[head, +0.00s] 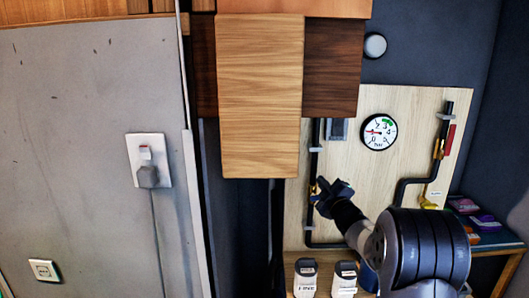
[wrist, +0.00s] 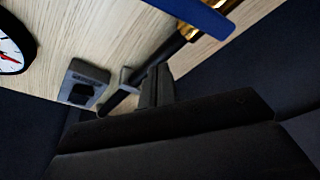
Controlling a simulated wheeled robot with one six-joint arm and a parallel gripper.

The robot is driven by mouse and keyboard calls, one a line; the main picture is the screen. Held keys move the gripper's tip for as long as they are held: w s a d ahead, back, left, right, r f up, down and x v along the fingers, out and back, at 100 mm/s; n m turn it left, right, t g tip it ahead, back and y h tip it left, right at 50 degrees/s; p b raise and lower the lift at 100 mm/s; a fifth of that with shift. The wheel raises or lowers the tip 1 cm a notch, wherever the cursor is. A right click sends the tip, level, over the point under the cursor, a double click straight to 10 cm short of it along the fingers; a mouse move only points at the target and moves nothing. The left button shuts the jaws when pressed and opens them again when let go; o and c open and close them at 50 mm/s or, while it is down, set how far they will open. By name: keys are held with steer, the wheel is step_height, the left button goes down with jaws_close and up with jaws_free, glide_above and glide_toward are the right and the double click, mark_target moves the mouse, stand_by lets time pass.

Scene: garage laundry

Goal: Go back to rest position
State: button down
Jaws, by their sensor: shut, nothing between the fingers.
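My gripper (head: 326,196) is in front of the wooden panel, at the left black pipe. In the wrist view its dark fingers (wrist: 157,86) are together with nothing between them. A blue lever (wrist: 200,14) on a brass fitting (wrist: 225,22) of the black pipe shows just beyond the fingers in the wrist view. In the head view my gripper and wrist partly hide this fitting. I cannot tell whether the fingers touch the pipe or the lever.
A round gauge (head: 379,132) and a second black pipe (head: 445,125) with a yellow fitting are on the panel (head: 345,165). Wooden cabinets (head: 260,95) hang at upper left. Two white-labelled containers (head: 305,278) stand below. A side shelf (head: 495,238) holds small boxes.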

steer(key=s+d+f+m+t+h+b, duration=0.3)
steer(key=s+d+m+b, duration=0.1)
steer(key=s+m+b, duration=0.65)
steer(key=w+a+r+n+g+y+p, duration=0.1)
steer(key=w+n+p, duration=0.2)
steer(key=w+a+r+n+g+p, duration=0.1)
steer(key=w+n+p, duration=0.2)
steer(key=w+p, duration=0.1)
steer(key=w+a+r+n+y+p, duration=0.1)
steer(key=w+n+p, duration=0.2)
steer(key=n+p, duration=0.1)
steer(key=shift+w+a+r+g+y, duration=0.2)
steer(key=shift+a+r+g+y, duration=0.1)
steer(key=shift+a+g, duration=0.1)
steer(key=a+n+p, duration=0.1)
steer(key=n+p, duration=0.1)
steer(key=p, duration=0.1)
steer(key=a+n+g+p, duration=0.1)
steer(key=n+p, duration=0.1)
steer(key=p, duration=0.1)
steer(key=a+n+g+y+p, duration=0.1)
steer(key=n+p, duration=0.2)
steer(key=shift+w+a+f, duration=0.1)
steer(key=shift+w+a, duration=0.1)
steer(key=shift+w, duration=0.1)
steer(key=shift+a+f+n+p, duration=0.2)
steer(key=shift+n+p, duration=0.15)
steer(key=shift+p, duration=0.2)
